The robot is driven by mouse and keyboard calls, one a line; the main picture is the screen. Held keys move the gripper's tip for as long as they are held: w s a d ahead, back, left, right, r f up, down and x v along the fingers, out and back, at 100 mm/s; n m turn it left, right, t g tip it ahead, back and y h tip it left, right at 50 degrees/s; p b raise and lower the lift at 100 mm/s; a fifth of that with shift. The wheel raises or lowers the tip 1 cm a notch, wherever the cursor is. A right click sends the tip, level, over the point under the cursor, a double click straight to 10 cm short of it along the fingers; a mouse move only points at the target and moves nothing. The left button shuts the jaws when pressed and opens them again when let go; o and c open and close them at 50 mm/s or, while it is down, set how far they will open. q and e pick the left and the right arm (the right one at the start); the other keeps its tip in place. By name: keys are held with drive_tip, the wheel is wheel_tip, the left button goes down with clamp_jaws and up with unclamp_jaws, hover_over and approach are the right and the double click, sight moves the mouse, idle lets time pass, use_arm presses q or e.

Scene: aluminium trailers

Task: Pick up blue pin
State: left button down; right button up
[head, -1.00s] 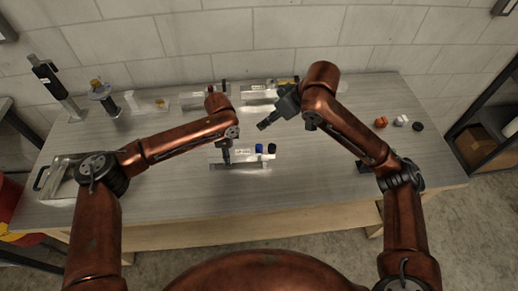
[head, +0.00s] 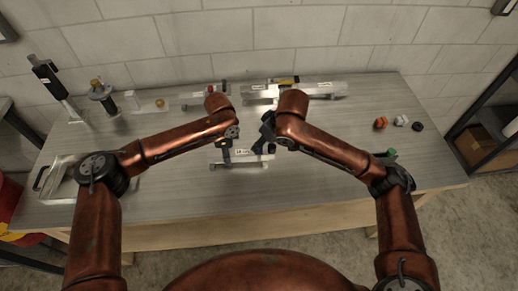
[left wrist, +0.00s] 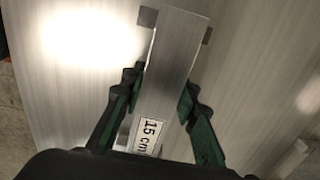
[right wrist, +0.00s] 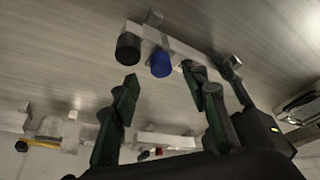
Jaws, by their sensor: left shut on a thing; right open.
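The blue pin (right wrist: 160,64) stands upright on an aluminium trailer bar (right wrist: 178,44), beside a black pin (right wrist: 128,48), in the right wrist view. My right gripper (right wrist: 159,80) is open, its fingertips on either side of the blue pin and just short of it; no contact shows. In the head view my right gripper (head: 265,142) largely hides the pins. My left gripper (head: 226,158) is shut on the trailer (head: 245,154) near its left end. The left wrist view shows the bar (left wrist: 176,55), with a "15 cm" label, between the left fingers (left wrist: 160,92).
More trailers stand at the back, one with a red pin (head: 223,85). Orange (head: 380,123), white (head: 401,120) and black (head: 418,126) pieces lie at the right; a green one (head: 391,153) is nearer. A frame-like tray (head: 62,177) lies at the left. The front table strip is clear.

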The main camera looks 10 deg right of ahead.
drive_tip(key=x, duration=0.3)
drive_tip(key=shift+s+f, duration=0.1)
drive_tip(key=shift+c, duration=0.7)
clamp_jaws()
use_arm(q)
drive_tip(key=c, duration=1.4)
unclamp_jaws()
drive_tip(key=shift+c, duration=0.2)
use_arm(e)
wheel_tip(320, 180, up, 10)
